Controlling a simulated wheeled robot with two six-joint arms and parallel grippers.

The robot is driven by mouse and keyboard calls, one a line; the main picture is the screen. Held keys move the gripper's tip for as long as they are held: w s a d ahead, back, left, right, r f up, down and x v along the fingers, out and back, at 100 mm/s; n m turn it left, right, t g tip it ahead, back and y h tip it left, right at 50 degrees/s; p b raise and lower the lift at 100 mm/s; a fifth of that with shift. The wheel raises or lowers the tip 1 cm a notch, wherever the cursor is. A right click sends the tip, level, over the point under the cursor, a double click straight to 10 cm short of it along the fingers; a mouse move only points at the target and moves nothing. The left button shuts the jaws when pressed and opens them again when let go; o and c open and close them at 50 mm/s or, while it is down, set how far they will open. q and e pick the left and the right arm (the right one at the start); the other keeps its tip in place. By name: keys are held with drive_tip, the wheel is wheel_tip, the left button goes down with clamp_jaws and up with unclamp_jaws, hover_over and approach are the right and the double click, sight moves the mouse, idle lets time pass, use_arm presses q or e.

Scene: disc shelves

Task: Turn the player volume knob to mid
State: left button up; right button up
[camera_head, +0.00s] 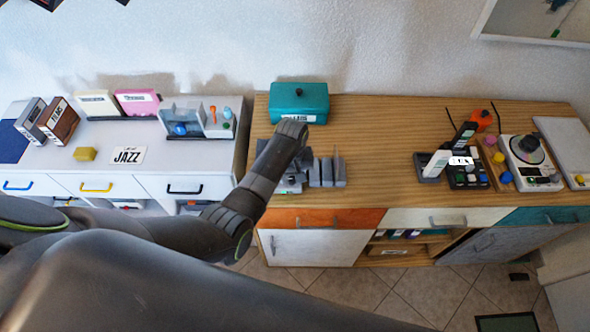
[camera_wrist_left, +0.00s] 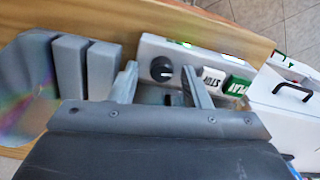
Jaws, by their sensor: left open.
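The player is a pale box (camera_wrist_left: 210,62) on the wooden cabinet top. In the left wrist view its black round knob (camera_wrist_left: 161,68) has a light pointer mark, and labelled white and green buttons sit to its right. My left gripper (camera_wrist_left: 160,78) is open, with one finger on each side of the knob in that view. I cannot tell whether the fingers touch it. In the head view my left arm hides most of the player (camera_head: 291,187) and the knob.
Grey upright slabs (camera_head: 328,172) stand right beside the player. A teal box (camera_head: 299,102) is behind my left arm. A white drawer cabinet (camera_head: 130,182) stands to the left. A turntable (camera_head: 528,155) is at the far right. The middle of the wooden top (camera_head: 385,150) is clear.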

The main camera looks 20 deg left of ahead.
use_arm(q)
drive_tip(key=shift+s, duration=0.2)
drive_tip(key=shift+c, duration=0.3)
drive_tip(key=shift+c, duration=1.1)
clamp_jaws()
